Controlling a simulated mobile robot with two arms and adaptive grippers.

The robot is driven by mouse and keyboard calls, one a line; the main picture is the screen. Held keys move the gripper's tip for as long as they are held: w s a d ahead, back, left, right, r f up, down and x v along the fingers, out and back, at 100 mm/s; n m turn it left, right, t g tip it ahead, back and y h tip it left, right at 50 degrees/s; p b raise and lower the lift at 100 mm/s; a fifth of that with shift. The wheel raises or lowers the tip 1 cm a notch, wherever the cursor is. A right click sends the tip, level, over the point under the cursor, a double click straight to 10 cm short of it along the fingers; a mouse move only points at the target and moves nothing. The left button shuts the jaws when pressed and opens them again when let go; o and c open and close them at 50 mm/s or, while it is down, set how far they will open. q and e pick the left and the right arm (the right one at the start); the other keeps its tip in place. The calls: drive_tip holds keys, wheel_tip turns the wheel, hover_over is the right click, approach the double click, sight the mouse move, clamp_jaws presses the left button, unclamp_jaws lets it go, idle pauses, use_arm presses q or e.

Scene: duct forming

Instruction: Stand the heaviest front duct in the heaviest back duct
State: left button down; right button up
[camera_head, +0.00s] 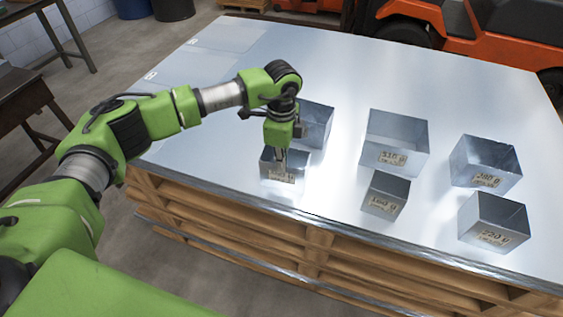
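Three metal ducts stand in the front row: a left one (283,186) whose label is too small to read surely, a middle one (387,194) reading about 160 g, and a right one (494,222) reading about 220 g. Behind them stand a left back duct (318,126), its label hidden, a middle back duct (397,140) and a right back duct (485,163), whose labels are hard to read. My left gripper (282,156) points down at the left front duct's top edge. I cannot tell whether its fingers grip the wall. My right gripper is out of view.
The ducts stand on a shiny metal sheet (330,60) stacked on wooden pallets (270,225). A dark table (25,105) is at the left.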

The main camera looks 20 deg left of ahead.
use_arm(q)
wheel_tip(320, 180, up, 9)
drive_tip(key=p, duration=0.6)
drive_tip(key=shift+r, duration=0.1)
idle(0.3)
idle(0.9)
